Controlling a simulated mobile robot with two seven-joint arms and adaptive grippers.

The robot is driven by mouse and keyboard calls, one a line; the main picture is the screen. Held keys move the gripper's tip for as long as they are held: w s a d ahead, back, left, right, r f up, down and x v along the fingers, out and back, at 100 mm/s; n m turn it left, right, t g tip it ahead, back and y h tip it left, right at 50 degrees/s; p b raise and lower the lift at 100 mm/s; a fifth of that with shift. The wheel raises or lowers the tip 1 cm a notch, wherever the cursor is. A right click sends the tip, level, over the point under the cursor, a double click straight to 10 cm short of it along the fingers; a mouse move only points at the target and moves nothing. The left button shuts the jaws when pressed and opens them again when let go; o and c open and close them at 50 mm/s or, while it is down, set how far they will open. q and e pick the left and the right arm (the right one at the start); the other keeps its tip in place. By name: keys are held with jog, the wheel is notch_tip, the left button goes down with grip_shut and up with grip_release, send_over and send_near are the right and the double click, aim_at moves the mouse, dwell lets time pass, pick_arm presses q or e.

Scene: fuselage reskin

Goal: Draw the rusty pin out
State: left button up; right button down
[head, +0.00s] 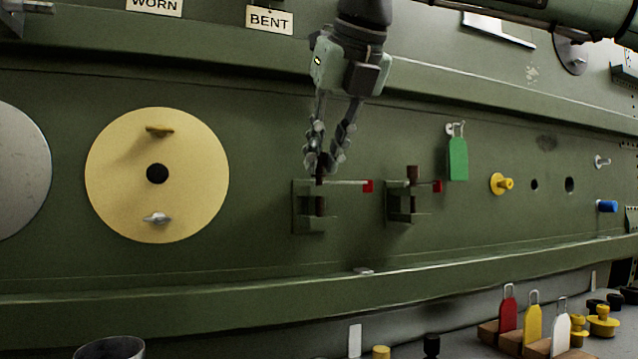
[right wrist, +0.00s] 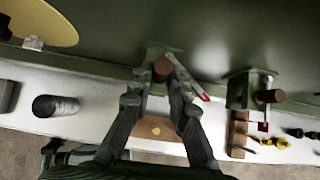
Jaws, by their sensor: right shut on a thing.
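Two green brackets stick out from the green wall, each with a brown, rusty-looking pin and a red-tipped strip. My right gripper (head: 323,163) comes down from above and is shut on the head of the left pin (head: 320,174). That pin stands upright in the left bracket (head: 302,213), its shank showing in the bracket's gap. In the right wrist view the round brown pin head (right wrist: 162,68) sits between my fingertips (right wrist: 158,84). The other pin (head: 412,174) stands untouched in the right bracket (head: 397,212).
The left bracket's red-tipped strip (head: 368,186) lies close beside the fingers. A yellow disc (head: 112,180) is on the wall at left. A green tag (head: 458,159) and yellow knob (head: 500,184) are at right. Red, yellow and white tags stand on the bench below.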

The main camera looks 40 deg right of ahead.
jog(key=shift+r, duration=2.7)
jog(key=shift+r, duration=1.5)
